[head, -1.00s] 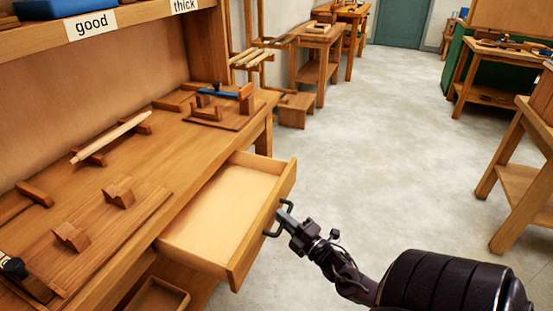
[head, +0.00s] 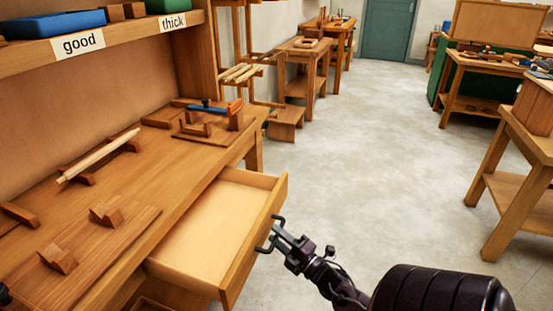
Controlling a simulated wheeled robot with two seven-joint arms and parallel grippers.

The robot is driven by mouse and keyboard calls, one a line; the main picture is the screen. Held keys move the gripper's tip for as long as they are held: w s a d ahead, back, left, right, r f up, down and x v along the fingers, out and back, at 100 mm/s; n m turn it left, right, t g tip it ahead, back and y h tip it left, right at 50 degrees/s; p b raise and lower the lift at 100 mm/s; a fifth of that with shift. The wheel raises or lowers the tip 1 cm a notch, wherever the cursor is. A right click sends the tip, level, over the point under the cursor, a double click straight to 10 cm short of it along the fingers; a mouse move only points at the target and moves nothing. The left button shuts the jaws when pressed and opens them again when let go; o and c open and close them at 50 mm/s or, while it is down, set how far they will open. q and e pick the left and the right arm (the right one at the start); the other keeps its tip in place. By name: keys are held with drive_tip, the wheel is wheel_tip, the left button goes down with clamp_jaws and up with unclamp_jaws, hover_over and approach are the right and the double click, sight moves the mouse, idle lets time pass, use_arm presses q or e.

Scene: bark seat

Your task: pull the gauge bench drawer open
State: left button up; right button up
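The gauge bench (head: 185,160) stands at the left, and its drawer (head: 215,225) is pulled well out. The drawer's inside is pale and looks empty; its near end is partly cut by the angle of view. A dark bar handle (head: 263,249) sits on the drawer front (head: 254,243). My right gripper (head: 275,231) is at this handle, with its fingers appearing closed around the bar. My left gripper is not in view.
The bench top holds wooden rests, a pale rod (head: 98,155) and a small fixture with a blue piece (head: 207,108). A shelf above carries a blue tray (head: 55,22). A wooden table (head: 515,180) stands at right. The floor (head: 365,150) between is clear.

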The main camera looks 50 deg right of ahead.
drive_tip(key=s+f, duration=0.1)
drive_tip(key=s, duration=0.5)
drive_tip(key=shift+s, duration=0.4)
drive_tip(key=shift+f, duration=0.15)
